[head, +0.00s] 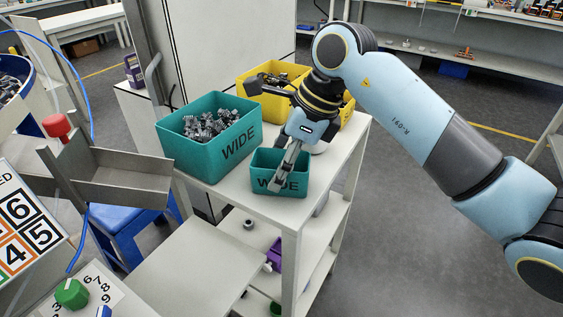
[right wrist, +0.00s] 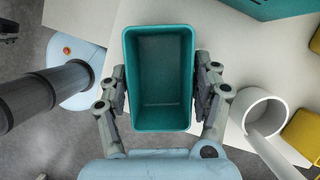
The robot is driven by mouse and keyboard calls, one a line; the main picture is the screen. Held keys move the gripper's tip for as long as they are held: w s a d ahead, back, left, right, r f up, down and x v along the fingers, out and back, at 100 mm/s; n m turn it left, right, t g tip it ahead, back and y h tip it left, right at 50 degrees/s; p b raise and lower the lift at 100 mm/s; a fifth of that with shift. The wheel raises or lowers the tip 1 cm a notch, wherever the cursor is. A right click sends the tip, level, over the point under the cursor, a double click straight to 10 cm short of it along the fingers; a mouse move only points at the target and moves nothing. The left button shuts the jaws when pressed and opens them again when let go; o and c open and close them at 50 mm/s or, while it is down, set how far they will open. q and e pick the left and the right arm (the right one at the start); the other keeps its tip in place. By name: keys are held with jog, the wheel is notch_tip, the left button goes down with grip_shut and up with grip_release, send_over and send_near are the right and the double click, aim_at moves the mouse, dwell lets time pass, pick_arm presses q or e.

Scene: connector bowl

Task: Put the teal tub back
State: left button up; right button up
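The small teal tub (head: 279,178), marked "WIDE", is upright near the front right edge of the white table. In the right wrist view the tub (right wrist: 159,85) is empty inside. My right gripper (head: 277,172) reaches down to it, with one finger across its lettered face. In the right wrist view the fingers of my right gripper (right wrist: 160,88) lie along both long sides, seemingly against the walls. I cannot tell whether the tub's base touches the table. My left gripper is not in view.
A larger teal bin (head: 235,147) full of metal connectors stands to the left, with a yellow bin (head: 258,107) behind. A white ring-shaped holder (right wrist: 262,112) is close to the right finger. The white table (head: 221,188) has a lower shelf (head: 318,235). A grey tray (head: 118,180) is at left.

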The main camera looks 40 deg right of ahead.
jog(key=shift+o, duration=0.9)
jog(key=shift+r, duration=0.25)
jog(key=p+v, duration=0.1)
jog(key=v, duration=1.1)
jog(key=shift+f, duration=0.1)
